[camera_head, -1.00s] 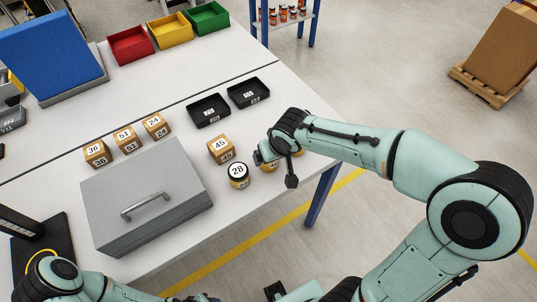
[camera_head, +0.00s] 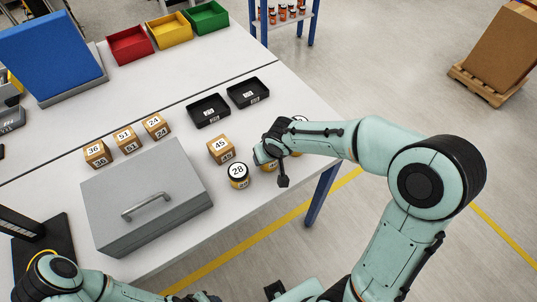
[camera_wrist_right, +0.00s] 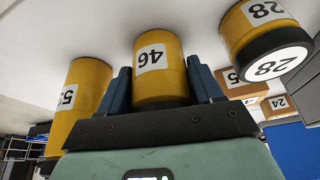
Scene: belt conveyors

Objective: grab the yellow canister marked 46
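The yellow canister marked 46 (camera_wrist_right: 159,68) stands between the two fingers of my right gripper (camera_wrist_right: 160,85) in the right wrist view, its label facing the camera. The fingers lie on either side of it, apart, with only thin gaps visible near the palm. In the head view the canister (camera_head: 268,166) is mostly hidden behind my right gripper (camera_head: 263,156). My left arm enters at the bottom left of the head view; its gripper is not visible.
A yellow canister marked 28 (camera_head: 238,175) and a box marked 45 (camera_head: 221,150) stand close by. Another yellow canister (camera_wrist_right: 82,95) is on the other side. A grey case (camera_head: 150,190) lies left. Black trays (camera_head: 208,123) sit farther back.

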